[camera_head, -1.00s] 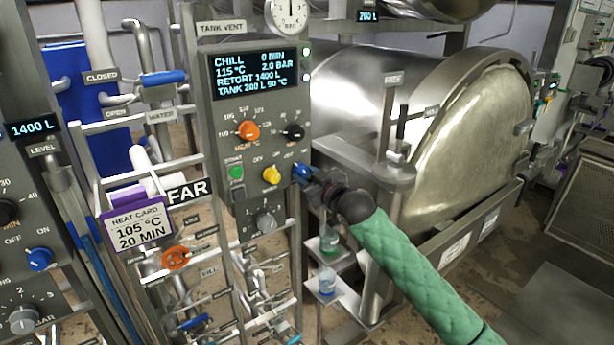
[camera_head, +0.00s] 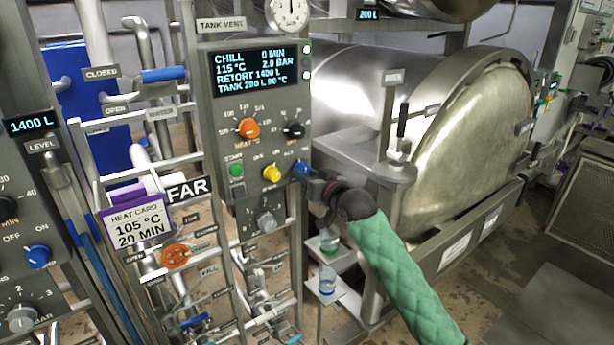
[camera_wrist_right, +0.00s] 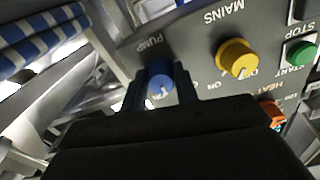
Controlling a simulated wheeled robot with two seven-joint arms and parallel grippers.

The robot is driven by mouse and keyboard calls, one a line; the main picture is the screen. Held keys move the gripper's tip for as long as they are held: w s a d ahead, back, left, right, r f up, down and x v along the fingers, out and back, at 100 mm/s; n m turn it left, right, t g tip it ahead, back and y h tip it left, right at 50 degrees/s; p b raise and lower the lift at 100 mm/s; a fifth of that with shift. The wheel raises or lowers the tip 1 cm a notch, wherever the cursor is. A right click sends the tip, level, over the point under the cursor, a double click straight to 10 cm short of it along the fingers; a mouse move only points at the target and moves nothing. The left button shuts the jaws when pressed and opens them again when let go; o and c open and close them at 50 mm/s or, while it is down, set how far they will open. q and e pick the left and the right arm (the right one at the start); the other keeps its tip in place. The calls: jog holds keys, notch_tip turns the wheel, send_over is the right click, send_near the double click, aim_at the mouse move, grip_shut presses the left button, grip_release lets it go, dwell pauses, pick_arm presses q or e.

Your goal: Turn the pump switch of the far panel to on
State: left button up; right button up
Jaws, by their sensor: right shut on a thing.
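The far panel (camera_head: 222,108) is a grey upright box marked FAR, with a lit display. Its blue pump switch (camera_head: 301,168) sits at the lower right corner of the face, beside the yellow mains knob (camera_head: 271,173). My right gripper (camera_head: 310,175) reaches it from the right and is shut on the blue knob. In the right wrist view the pump switch (camera_wrist_right: 160,78) is between the two dark fingers, under the upside-down label PUMP. The fingers hide part of its scale, so its setting is hard to read. My left gripper is out of view.
A black knob (camera_head: 293,129), an orange heat knob (camera_head: 248,128) and a green start button (camera_head: 236,170) are close by on the panel. A grey knob (camera_head: 266,222) is below. A large steel retort (camera_head: 470,140) stands at the right. Another panel (camera_head: 30,250) is at the left.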

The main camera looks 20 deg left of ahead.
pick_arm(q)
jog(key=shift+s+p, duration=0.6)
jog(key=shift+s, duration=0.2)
pick_arm(e)
jog(key=m, duration=0.6)
jog(key=shift+r+m, duration=0.15)
jog(key=shift+m, duration=0.15)
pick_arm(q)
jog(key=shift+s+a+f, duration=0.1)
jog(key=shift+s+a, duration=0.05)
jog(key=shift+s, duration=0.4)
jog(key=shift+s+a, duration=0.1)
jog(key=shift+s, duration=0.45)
pick_arm(e)
jog(key=o, duration=0.9)
jog(key=shift+o, duration=0.4)
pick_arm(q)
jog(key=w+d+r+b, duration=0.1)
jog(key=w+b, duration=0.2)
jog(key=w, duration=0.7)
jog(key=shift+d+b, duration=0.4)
pick_arm(e)
jog(key=v, duration=0.7)
jog(key=shift+s+d, duration=0.25)
jog(key=shift+s, duration=0.05)
